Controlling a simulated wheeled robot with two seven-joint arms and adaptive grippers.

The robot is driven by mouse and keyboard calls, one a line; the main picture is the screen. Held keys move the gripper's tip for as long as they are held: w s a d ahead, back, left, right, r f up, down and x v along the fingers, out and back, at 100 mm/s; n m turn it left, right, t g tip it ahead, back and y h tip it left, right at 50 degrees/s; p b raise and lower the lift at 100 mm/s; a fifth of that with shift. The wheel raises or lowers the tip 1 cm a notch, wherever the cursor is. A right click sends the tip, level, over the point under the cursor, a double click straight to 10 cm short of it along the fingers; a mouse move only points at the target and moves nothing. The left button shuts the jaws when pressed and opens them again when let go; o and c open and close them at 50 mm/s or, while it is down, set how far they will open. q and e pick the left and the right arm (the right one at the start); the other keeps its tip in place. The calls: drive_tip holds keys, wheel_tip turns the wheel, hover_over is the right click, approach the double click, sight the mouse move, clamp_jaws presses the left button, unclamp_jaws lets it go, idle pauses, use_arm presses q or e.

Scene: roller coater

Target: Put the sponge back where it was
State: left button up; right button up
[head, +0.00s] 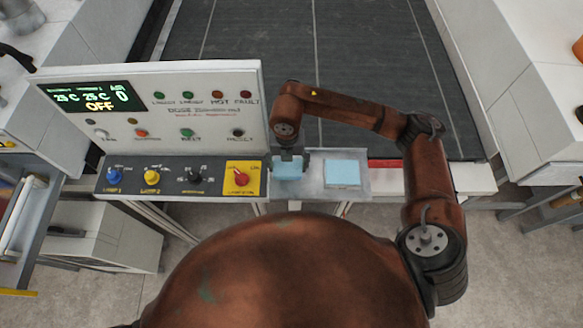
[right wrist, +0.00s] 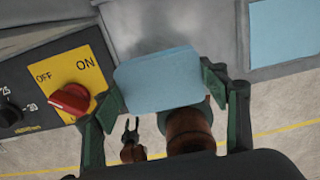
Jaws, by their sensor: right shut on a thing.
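A light blue sponge (head: 287,171) is held in my right gripper (head: 290,156), over the left part of a grey metal tray (head: 313,183). In the right wrist view the sponge (right wrist: 160,80) sits between the two fingers, which close on its sides. I cannot tell whether its underside touches the tray. A second light blue block or pad (head: 342,173) lies on the right part of the tray, apart from the sponge. My left gripper is out of the head view; it shows small and low in the right wrist view (right wrist: 131,129), its fingers apart and empty.
The control panel (head: 150,110), with buttons and a display reading OFF, stands left of the tray. A red knob (head: 241,178) on a yellow plate is close beside my right gripper. A dark belt (head: 330,70) runs behind the tray.

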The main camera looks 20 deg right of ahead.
sight(292, 170)
drive_tip(key=shift+w+d+f, duration=0.1)
drive_tip(key=shift+d+f, duration=0.3)
drive_tip(key=shift+f, duration=0.05)
drive_tip(key=f, duration=0.1)
drive_tip(key=f+p, duration=0.2)
drive_tip(key=shift+d+f, duration=0.3)
drive_tip(key=shift+f, duration=0.2)
drive_tip(key=o, duration=1.3)
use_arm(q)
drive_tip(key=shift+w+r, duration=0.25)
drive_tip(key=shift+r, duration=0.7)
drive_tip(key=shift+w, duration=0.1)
